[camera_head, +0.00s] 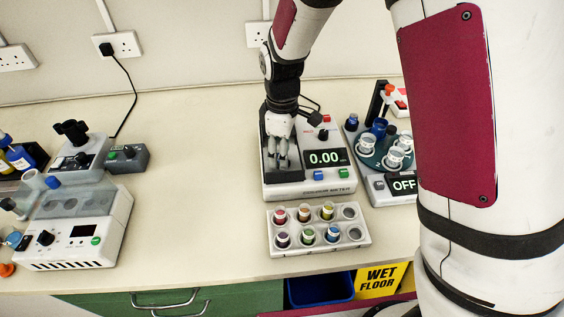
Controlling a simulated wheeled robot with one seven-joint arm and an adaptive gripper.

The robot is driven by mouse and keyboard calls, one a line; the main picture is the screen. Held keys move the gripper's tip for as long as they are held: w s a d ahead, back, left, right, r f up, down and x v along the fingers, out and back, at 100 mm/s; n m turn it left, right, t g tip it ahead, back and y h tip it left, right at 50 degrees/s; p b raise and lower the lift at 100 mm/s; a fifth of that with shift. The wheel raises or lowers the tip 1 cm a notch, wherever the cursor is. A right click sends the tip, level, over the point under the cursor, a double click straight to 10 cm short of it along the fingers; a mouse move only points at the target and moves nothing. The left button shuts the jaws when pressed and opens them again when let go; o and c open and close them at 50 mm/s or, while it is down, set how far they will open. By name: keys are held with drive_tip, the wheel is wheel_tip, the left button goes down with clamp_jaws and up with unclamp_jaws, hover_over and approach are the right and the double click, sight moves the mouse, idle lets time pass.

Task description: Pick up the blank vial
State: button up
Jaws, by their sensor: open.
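My gripper (283,164) points down over the dark well at the left of the white colour meter (312,188), whose display reads 0.00. Its fingers are apart; the picture is too small to show whether anything stands between them. I cannot make out a vial marked as blank. A white rack (281,246) in front of the meter holds several vials with coloured contents, such as a red one (280,216), a yellow one (327,211) and a green one (308,236). The two rack holes at the right end look empty.
A round device (379,155) with white-rimmed vials and a display reading OFF stands right of the meter, partly hidden by my arm. A white instrument (78,235) and a grey box (127,158) stand at the left. The bench between them and the meter is clear.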

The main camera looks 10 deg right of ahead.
drive_tip(key=shift+f, duration=0.75)
drive_tip(key=shift+c, duration=0.6)
clamp_jaws()
